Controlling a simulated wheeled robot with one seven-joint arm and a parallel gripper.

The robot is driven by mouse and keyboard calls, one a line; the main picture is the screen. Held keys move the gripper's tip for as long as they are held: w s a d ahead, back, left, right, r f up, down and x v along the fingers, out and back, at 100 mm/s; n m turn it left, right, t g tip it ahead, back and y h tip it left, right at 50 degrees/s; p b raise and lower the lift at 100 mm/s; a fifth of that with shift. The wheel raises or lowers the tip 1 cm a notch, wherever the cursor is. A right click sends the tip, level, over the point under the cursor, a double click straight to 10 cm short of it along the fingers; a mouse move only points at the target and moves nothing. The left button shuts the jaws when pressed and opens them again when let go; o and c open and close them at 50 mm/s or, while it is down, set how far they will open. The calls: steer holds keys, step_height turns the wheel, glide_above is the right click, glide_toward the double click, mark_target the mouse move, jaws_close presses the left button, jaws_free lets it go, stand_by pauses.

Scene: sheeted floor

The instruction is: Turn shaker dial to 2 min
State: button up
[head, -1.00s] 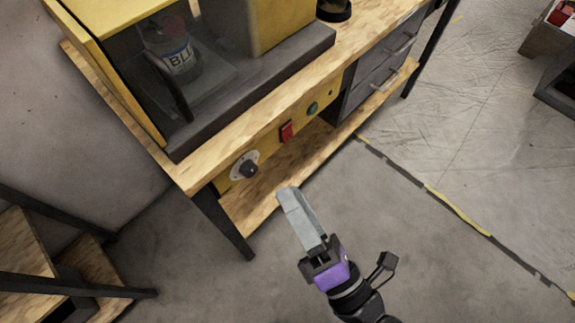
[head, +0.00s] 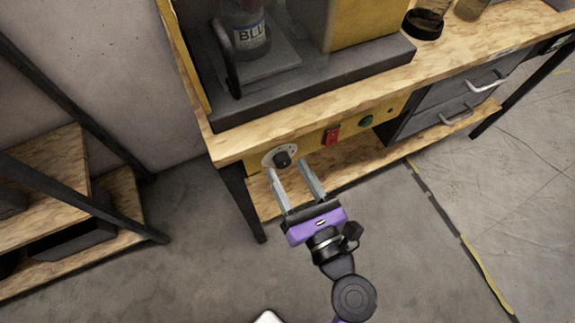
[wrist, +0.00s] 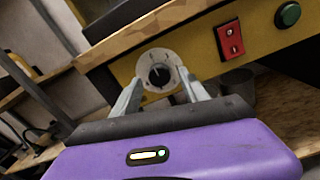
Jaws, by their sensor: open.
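The shaker dial (head: 283,159) is a black knob on a pale round scale plate, set in the yellow panel under the bench top. In the wrist view the dial (wrist: 158,73) shows a light pointer mark, but the scale numbers are too small to read. My gripper (head: 291,168) is open and empty, its two grey fingers reaching toward the dial from below. In the wrist view the fingers (wrist: 161,88) stand either side of the dial's lower part. I cannot tell whether they touch it. The shaker (head: 275,95) sits on the bench above, with a labelled bottle (head: 247,37) inside.
A red switch (head: 332,135) and a green button (head: 366,121) are right of the dial. The wooden bench top (head: 230,143) overhangs the panel. Dark drawers (head: 440,112) stand further right. A shelf unit (head: 60,165) is at left. The floor in front is clear.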

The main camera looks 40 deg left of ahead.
steer(key=shift+w+a, duration=0.25)
steer(key=shift+a, duration=0.45)
jaws_close()
steer(key=shift+r+m+p, duration=0.1)
steer(key=shift+m+p, duration=0.2)
steer(key=shift+p, duration=0.1)
